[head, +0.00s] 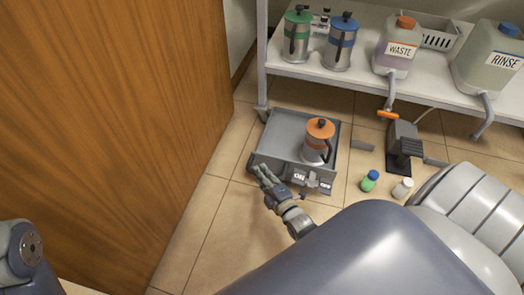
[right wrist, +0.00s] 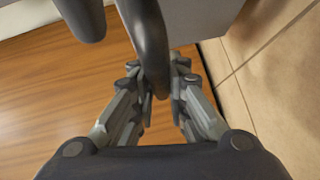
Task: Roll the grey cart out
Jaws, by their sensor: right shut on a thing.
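The grey cart (head: 275,133) is a low tray on the floor, in front of the white shelf. A metal pot with an orange band and lid (head: 318,142) stands on its right half. Its front edge carries ON and OFF labels. My right gripper (head: 266,176) is at the cart's front left corner. In the right wrist view the fingers (right wrist: 158,80) are closed around a dark curved bar (right wrist: 151,40) beside a grey body, which looks like the cart's handle. My left gripper is outside the view.
A wooden panel (head: 105,110) stands close on the left. The white shelf (head: 360,82) holds green and blue pots, a WASTE jug (head: 396,48) and a RINSE jug (head: 492,62). A dark pedal unit (head: 404,145) and two small bottles (head: 370,181) are right of the cart. Tiled floor is free in front.

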